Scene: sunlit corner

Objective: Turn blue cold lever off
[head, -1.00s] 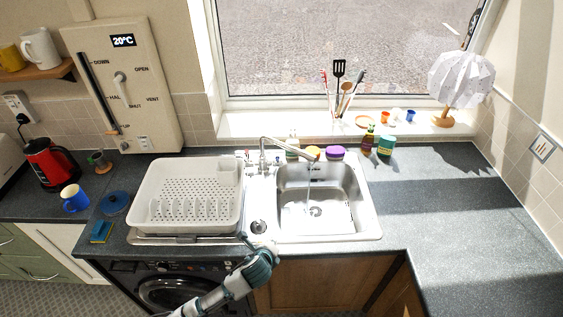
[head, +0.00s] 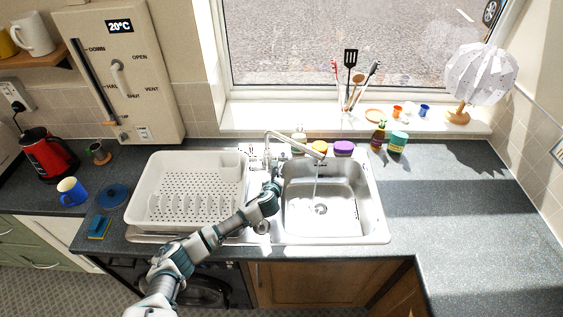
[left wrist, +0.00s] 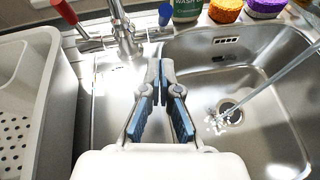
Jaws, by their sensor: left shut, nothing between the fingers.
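The blue cold lever (left wrist: 165,14) stands at the right of the tap base in the left wrist view, at the top of the picture. The red lever (left wrist: 65,12) is on the left of the base. The chrome tap (head: 290,141) spans the back of the sink, and a stream of water (head: 316,183) falls from its spout into the bowl. My left gripper (left wrist: 160,72) is shut and empty, in front of the tap near the bowl's left edge, apart from the blue lever. It also shows in the head view (head: 276,187). My right gripper is not in view.
A white dish rack (head: 187,196) stands left of the sink (head: 376,214).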

